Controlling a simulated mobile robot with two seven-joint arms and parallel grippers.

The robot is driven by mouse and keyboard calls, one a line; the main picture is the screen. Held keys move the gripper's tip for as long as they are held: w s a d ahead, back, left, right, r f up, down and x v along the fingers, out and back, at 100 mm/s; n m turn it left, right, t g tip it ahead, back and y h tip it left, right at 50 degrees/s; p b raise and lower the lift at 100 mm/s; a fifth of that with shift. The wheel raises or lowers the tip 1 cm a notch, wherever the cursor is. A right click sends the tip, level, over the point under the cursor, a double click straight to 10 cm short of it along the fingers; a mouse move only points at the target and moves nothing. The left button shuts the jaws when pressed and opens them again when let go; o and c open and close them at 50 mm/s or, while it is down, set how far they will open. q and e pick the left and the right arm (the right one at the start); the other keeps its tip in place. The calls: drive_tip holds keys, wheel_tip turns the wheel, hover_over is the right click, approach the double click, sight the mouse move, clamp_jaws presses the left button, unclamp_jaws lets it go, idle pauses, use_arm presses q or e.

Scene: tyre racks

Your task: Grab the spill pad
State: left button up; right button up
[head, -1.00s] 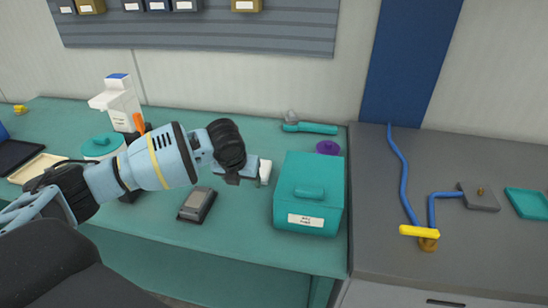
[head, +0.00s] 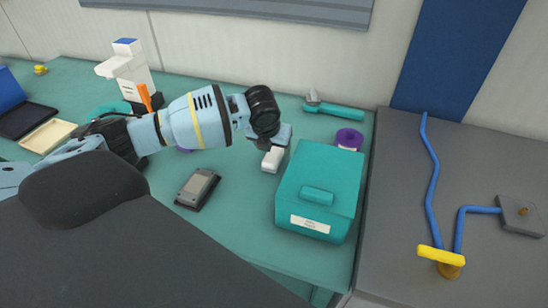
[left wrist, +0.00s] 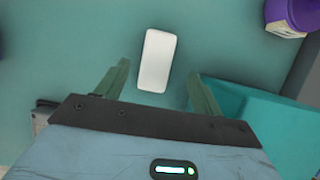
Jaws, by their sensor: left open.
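The spill pad appears to be the small white rounded block (head: 272,159) on the teal bench, just left of the teal lidded box. It also shows whole in the left wrist view (left wrist: 157,60). My left gripper (head: 279,137) is above the bench at the pad's far side, partly hidden behind its own wrist in the head view. In the left wrist view its open fingers (left wrist: 159,74) lie on either side of the pad, with visible gaps and nothing held. The height between fingertips and pad is hard to tell. My right gripper is not in view.
The teal box (head: 318,190) stands close to the pad's right. A purple roll (head: 349,139) and a teal-handled tool (head: 334,111) lie behind.

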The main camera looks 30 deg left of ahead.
sight(273, 154)
use_arm(q)
drive_tip(key=shift+x, duration=2.55)
drive_tip(key=shift+a+f, duration=0.15)
drive_tip(key=shift+a, duration=0.05)
drive_tip(key=c, duration=1.1)
